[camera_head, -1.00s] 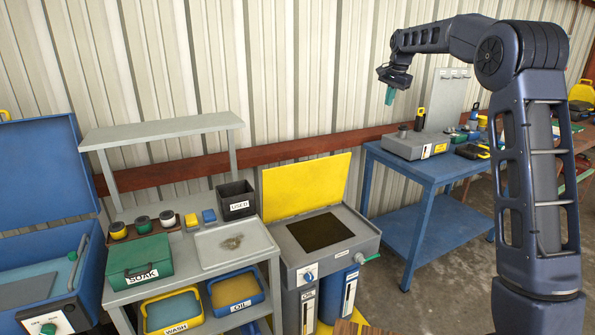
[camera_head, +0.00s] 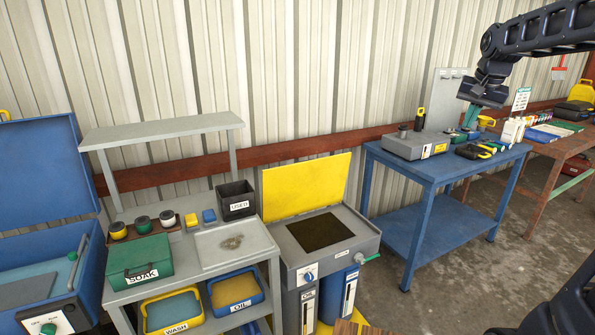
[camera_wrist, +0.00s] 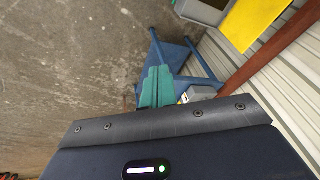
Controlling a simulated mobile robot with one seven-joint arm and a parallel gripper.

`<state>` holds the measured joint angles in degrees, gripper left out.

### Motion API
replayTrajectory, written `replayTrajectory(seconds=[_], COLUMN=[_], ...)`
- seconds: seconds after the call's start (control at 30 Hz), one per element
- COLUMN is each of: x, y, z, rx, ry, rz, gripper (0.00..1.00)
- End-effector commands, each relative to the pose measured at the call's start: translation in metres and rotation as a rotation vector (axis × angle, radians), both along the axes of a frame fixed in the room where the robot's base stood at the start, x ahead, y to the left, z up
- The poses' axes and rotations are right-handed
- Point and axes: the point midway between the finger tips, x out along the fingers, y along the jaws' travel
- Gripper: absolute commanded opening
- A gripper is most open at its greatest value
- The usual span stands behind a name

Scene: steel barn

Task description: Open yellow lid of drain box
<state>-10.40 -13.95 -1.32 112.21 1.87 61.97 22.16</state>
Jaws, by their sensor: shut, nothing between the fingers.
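The grey drain box (camera_head: 360,238) stands right of the grey workbench, and its dark top opening (camera_head: 320,231) shows. Its yellow lid (camera_head: 306,188) stands raised, hinged up at the back edge and leaning toward the wall. In the wrist view the lid (camera_wrist: 254,20) and part of the box (camera_wrist: 204,10) show at the top right. My gripper (camera_head: 468,122) has teal fingers, which are shut and empty. It hangs above the blue table, well to the right of the lid and apart from it. The shut fingers also show in the wrist view (camera_wrist: 156,75).
The blue table (camera_head: 430,172) carries a grey device (camera_head: 412,146) and several small tools under my gripper. The grey workbench (camera_head: 262,240) holds a green SOAK box (camera_head: 140,258) and a USED bin (camera_head: 237,202). Concrete floor in front of the blue table is clear.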

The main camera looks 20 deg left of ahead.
Motion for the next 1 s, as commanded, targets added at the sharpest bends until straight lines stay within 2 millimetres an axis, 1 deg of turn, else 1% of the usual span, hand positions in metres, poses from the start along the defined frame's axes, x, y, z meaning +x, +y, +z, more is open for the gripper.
replayTrajectory(seconds=[0.03, 0.1, 0.2, 0.4, 0.57, 0.73, 0.87, 1.0], x=[-0.017, -0.038, -0.062, -0.093, -0.11, -0.124, -0.123, -0.113], y=[-0.008, -0.017, -0.027, -0.039, -0.044, -0.048, -0.046, -0.041], z=[-0.005, -0.013, -0.026, -0.047, -0.064, -0.085, -0.1, -0.111], rx=[-0.007, -0.02, -0.038, -0.064, -0.082, -0.104, -0.116, -0.119], ry=[-0.008, -0.019, -0.032, -0.058, -0.078, -0.117, -0.156, -0.199], rz=[0.008, 0.026, 0.05, 0.08, 0.097, 0.113, 0.121, 0.12], gripper=[0.0, 0.0, 0.0, 0.0, 0.0, 0.0, 0.0, 0.0])
